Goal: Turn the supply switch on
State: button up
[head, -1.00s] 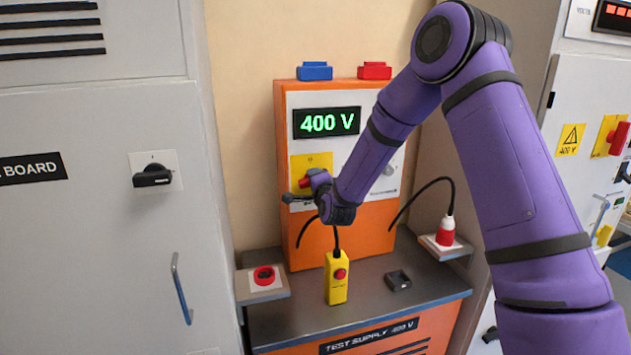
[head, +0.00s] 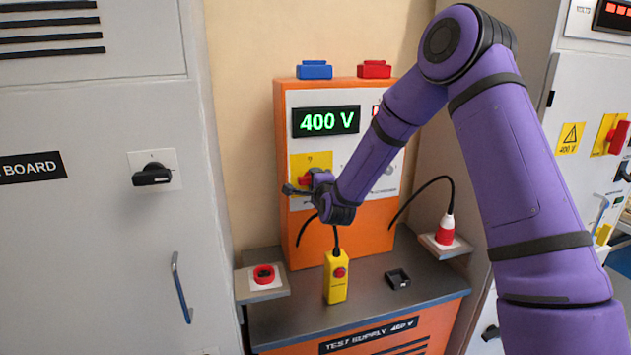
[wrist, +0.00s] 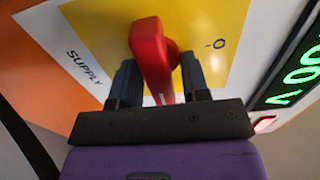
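The supply switch is a red rotary handle (wrist: 152,60) on a yellow plate (wrist: 95,25) marked "SUPPLY", with an "O" mark to the right in the wrist view. In the head view the red handle (head: 305,180) is partly hidden by my gripper. The handle looks tilted between the fingers. The display (head: 326,122) above the switch reads 400 V in green.
A yellow box with a red button (head: 337,277) stands on the grey bench below. A red button (head: 264,275), a black holder (head: 398,278) and a red-white plug (head: 445,230) are nearby. A grey cabinet with a black rotary handle (head: 152,177) is at left.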

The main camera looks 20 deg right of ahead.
jog(key=shift+s, duration=0.1)
jog(key=s, duration=1)
jog(key=shift+s, duration=0.3)
